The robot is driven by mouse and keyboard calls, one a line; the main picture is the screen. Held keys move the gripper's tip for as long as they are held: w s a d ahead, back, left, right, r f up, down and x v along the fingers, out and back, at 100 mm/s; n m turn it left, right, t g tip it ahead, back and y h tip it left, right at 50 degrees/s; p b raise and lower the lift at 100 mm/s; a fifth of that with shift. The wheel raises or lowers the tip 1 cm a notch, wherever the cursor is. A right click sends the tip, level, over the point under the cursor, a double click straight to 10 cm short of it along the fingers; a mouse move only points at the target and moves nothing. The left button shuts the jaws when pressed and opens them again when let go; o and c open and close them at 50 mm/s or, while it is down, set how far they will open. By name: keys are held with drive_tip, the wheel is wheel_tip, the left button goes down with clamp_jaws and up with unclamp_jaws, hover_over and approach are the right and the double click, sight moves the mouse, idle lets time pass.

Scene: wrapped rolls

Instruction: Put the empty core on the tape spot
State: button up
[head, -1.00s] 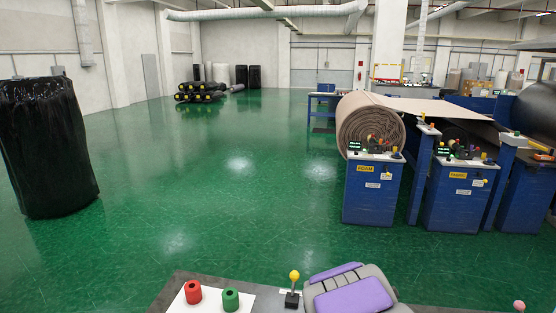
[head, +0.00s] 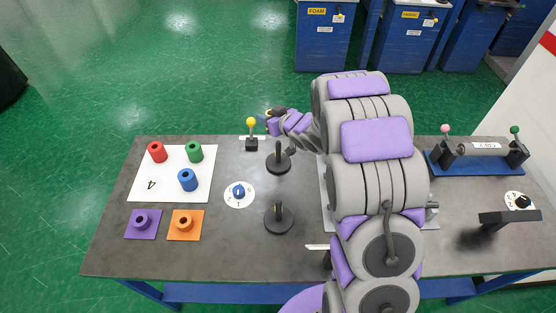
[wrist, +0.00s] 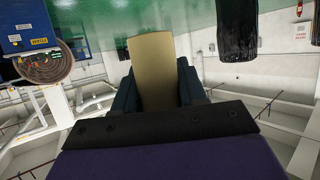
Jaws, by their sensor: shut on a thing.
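In the wrist view a plain tan cardboard core (wrist: 152,75) stands between the two dark blue fingers of my gripper (wrist: 157,82). The fingers are shut on it. In the head view my gripper (head: 272,122) is small and partly hidden by my arm, near the yellow-knobbed lever at the bench's far edge. The core is hard to make out there. I cannot tell which mark is the tape spot; part of the bench is hidden behind my arm.
The grey bench (head: 110,240) holds a white sheet (head: 140,190) with red, green and blue cores. Purple (head: 142,224) and orange (head: 186,224) squares bear ring pieces.

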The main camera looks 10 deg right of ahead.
sight(280, 154)
drive_tip(key=shift+d+f+n+g+y, duration=0.2)
drive_tip(key=shift+d+n+g+y, duration=0.2)
drive_tip(key=shift+d+n+y, duration=0.6)
drive_tip(key=shift+d, duration=0.1)
wheel_tip(280, 154, down, 16)
drive_tip(key=b, duration=0.3)
drive_tip(key=shift+f, duration=0.75)
drive_tip(key=shift+f, duration=0.25)
drive_tip(key=o, duration=1.1)
drive_tip(key=shift+c, duration=0.2)
drive_tip(key=shift+f+b, duration=0.1)
drive_tip(key=shift+b, duration=0.2)
